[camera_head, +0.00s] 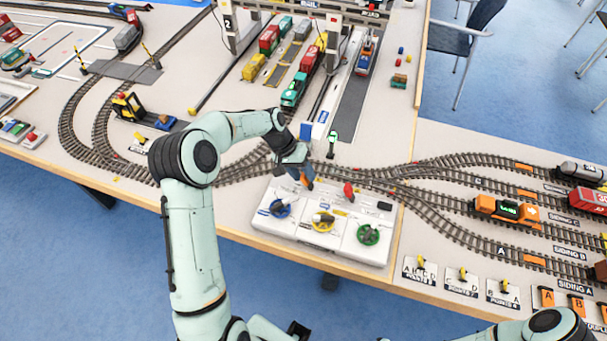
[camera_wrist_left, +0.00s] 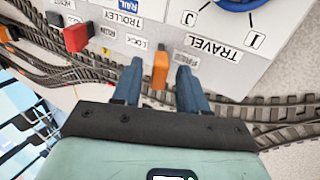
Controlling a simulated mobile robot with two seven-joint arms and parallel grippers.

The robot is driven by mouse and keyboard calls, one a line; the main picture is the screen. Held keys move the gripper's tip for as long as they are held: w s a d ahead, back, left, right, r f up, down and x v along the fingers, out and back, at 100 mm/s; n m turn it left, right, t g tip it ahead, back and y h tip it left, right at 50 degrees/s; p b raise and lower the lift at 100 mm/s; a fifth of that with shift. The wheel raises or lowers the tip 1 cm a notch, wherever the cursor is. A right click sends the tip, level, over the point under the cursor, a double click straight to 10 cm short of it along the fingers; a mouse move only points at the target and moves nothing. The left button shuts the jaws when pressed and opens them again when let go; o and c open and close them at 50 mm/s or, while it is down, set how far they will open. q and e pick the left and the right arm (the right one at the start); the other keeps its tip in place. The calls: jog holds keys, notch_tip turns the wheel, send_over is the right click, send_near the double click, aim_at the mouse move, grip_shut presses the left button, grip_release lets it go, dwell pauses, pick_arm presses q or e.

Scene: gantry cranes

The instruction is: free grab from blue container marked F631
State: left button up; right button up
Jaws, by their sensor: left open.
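A white control panel (camera_head: 288,232) lies at the table's front edge, with a blue knob (camera_head: 280,208), a yellow knob (camera_head: 323,221) and a green knob (camera_head: 368,234). My left gripper (camera_head: 305,181) is at the panel's back edge, pointing down. In the left wrist view its two blue fingers (camera_wrist_left: 160,68) are open, one on each side of an orange lever (camera_wrist_left: 161,72). I cannot tell whether they touch it. Labels TROLLEY, RAIL, LOCK and TRAVEL are nearby. Small containers stand under the gantry crane (camera_head: 330,15); I cannot read F631 on any.
Model tracks run behind the panel. An orange locomotive (camera_head: 505,210) stands on the right-hand sidings. A signal post (camera_head: 332,142) stands behind.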

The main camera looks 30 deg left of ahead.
pick_arm(q)
jog(key=v, duration=1.2)
jog(key=shift+r+p, duration=0.15)
jog(key=shift+p, duration=0.15)
jog(key=shift+c, duration=0.4)
